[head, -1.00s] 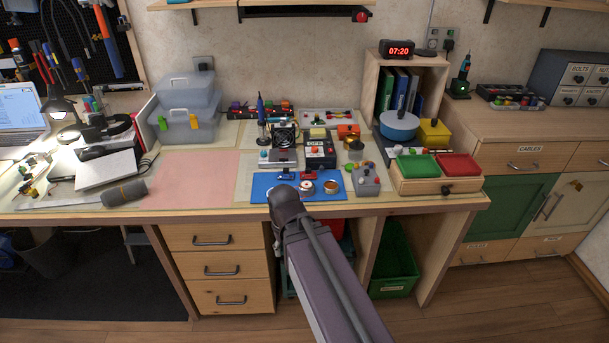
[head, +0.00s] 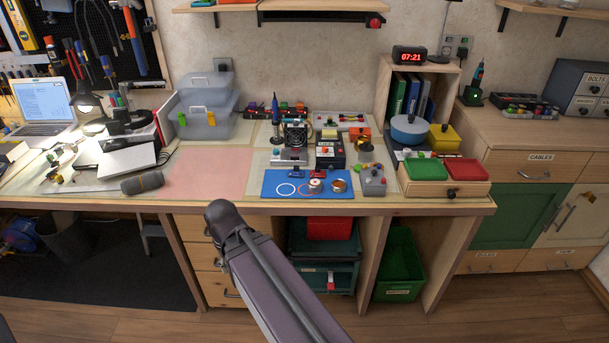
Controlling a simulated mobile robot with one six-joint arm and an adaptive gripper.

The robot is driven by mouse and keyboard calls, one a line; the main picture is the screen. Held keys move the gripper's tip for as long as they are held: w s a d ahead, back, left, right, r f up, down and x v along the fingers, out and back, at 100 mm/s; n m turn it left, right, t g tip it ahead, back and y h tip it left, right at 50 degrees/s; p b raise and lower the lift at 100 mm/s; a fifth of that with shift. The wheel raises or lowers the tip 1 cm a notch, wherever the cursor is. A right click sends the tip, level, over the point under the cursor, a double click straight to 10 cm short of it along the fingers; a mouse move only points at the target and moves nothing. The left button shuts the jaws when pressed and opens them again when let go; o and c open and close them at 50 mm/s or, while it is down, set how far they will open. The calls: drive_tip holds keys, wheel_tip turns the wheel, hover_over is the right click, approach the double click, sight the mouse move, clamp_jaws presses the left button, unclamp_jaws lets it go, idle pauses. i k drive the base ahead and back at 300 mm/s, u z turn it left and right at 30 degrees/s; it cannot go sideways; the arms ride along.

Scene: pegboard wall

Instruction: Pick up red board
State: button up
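A small red board (head: 317,173) appears to lie near the back edge of the blue mat (head: 275,180) on the workbench. A small dark blue piece (head: 297,174) lies just left of it. The red board is very small in this view, so its details cannot be made out. My arm rises from the bottom of the head view, in front of the bench, with its dark joint left of the mat. My gripper does not show, so its opening and its distance from the board cannot be seen.
A white spool (head: 316,185) and a copper-coloured spool (head: 339,186) stand on the mat. A grey button box (head: 373,183) is to its right, and a fan device (head: 294,142) stands behind. The pink mat (head: 210,172) on the left is bare.

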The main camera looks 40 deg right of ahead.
sight(317, 173)
drive_tip(key=u, duration=0.25)
drive_tip(key=k, duration=1.4)
drive_tip(key=z, duration=0.8)
drive_tip(key=i, duration=1)
